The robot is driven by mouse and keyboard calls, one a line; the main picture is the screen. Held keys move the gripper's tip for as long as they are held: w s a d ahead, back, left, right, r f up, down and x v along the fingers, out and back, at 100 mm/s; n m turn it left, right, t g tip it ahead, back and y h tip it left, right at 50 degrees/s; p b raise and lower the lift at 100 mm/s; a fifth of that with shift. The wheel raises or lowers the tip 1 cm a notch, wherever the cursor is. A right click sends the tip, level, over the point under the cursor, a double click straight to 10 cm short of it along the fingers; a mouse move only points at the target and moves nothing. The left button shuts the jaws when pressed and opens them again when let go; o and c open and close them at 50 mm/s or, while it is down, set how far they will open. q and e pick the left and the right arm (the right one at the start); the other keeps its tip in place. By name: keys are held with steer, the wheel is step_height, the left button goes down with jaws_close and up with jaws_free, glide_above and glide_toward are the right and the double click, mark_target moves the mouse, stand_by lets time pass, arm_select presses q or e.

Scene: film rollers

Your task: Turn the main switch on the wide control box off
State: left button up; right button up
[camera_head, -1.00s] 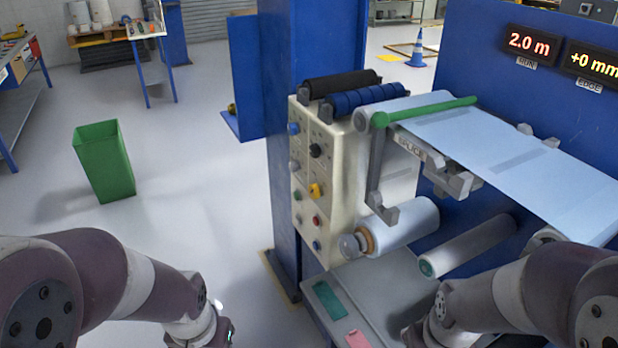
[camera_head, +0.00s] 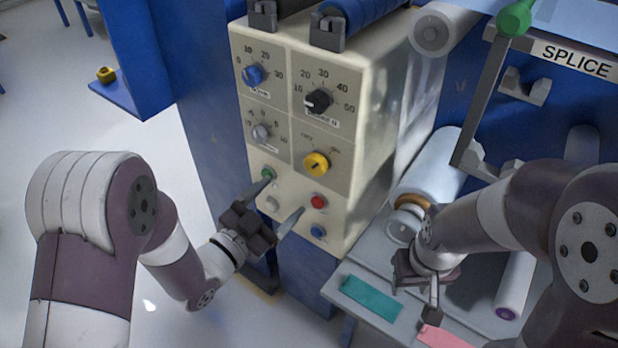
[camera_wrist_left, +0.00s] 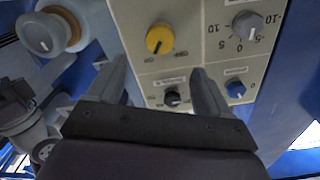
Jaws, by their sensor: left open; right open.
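The cream control box (camera_head: 350,120) stands in front of my left arm. Its yellow rotary switch (camera_head: 316,163), with two small labels above it, sits at the middle right of the front. It also shows in the left wrist view (camera_wrist_left: 160,38), where the panel appears upside down; I cannot surely read its setting. My left gripper (camera_head: 286,193) is open and empty, its fingers pointing at the panel below the yellow switch, near the green button (camera_head: 268,174) and red button (camera_head: 318,201). My right gripper (camera_head: 416,298) is open and empty above the grey ledge.
Blue (camera_head: 252,75), black (camera_head: 319,101) and grey (camera_head: 261,133) knobs surround the yellow switch. A blue button (camera_head: 317,231) is low on the panel. A white film roll (camera_head: 437,178) and the splice frame (camera_head: 482,90) stand to the right. Open floor lies left.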

mark_target(312, 167)
arm_select(q)
steer(key=x, duration=1)
steer(key=shift+w+d, duration=0.15)
steer(key=shift+w, duration=0.05)
steer(key=c, duration=1.1)
